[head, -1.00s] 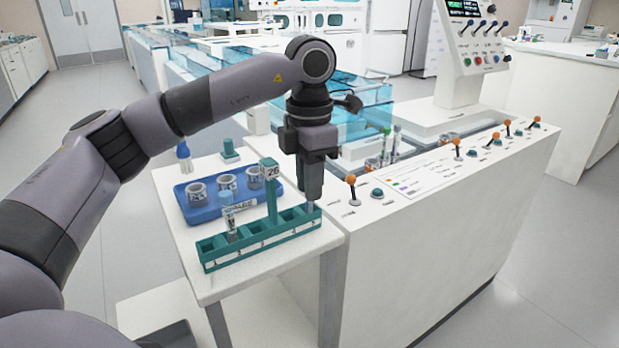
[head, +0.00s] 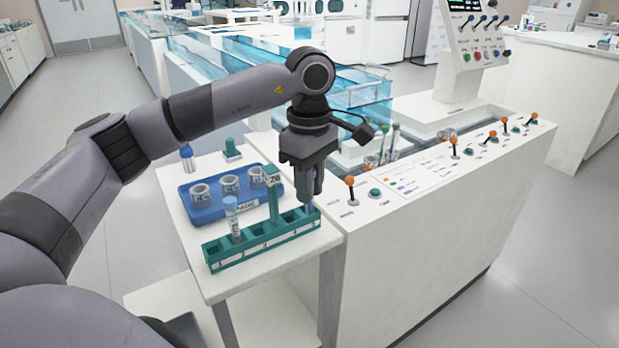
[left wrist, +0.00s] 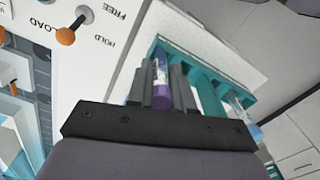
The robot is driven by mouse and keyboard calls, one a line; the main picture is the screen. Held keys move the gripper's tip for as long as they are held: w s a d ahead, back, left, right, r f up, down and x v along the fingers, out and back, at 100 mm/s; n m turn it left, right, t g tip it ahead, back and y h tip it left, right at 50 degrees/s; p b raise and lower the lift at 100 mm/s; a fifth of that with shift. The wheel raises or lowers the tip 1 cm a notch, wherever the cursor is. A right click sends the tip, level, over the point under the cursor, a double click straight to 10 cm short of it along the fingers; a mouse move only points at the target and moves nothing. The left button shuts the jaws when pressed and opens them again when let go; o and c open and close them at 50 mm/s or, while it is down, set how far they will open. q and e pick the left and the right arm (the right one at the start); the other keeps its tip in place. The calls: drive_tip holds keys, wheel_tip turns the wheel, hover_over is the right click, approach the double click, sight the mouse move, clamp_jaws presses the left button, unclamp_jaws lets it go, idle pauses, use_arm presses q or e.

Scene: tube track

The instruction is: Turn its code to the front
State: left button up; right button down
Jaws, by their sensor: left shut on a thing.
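My left gripper (head: 312,198) points down at the right end of the teal rack (head: 240,256) and is shut on a purple-capped tube. In the left wrist view the tube's purple cap (left wrist: 161,97) shows between the two fingers, with part of a pale printed label above it. The tube sits at the rack's end slot; in the head view the gripper mostly hides it. I cannot make out which way its code faces. A second tube with a light-blue cap (head: 231,204) stands in the rack's left part, its printed label facing the camera. My right gripper is out of view.
A green post with a number sign (head: 272,178) rises from the rack. Behind lies a blue tray (head: 205,213) with several ringed holders. To the right is a white console with orange-knobbed levers (head: 351,182). Bare white table (head: 225,287) lies in front of the rack.

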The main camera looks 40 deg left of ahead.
use_arm(q)
drive_tip(key=m, duration=0.3)
drive_tip(key=shift+m+p, duration=0.3)
drive_tip(key=m, duration=0.3)
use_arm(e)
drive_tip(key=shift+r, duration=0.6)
use_arm(q)
drive_tip(key=shift+f, duration=0.15)
drive_tip(key=o, duration=0.8)
drive_tip(key=shift+o, duration=0.2)
wheel_tip(320, 180, up, 7)
drive_tip(key=shift+r+p, duration=0.1)
drive_tip(key=shift+p, duration=0.65)
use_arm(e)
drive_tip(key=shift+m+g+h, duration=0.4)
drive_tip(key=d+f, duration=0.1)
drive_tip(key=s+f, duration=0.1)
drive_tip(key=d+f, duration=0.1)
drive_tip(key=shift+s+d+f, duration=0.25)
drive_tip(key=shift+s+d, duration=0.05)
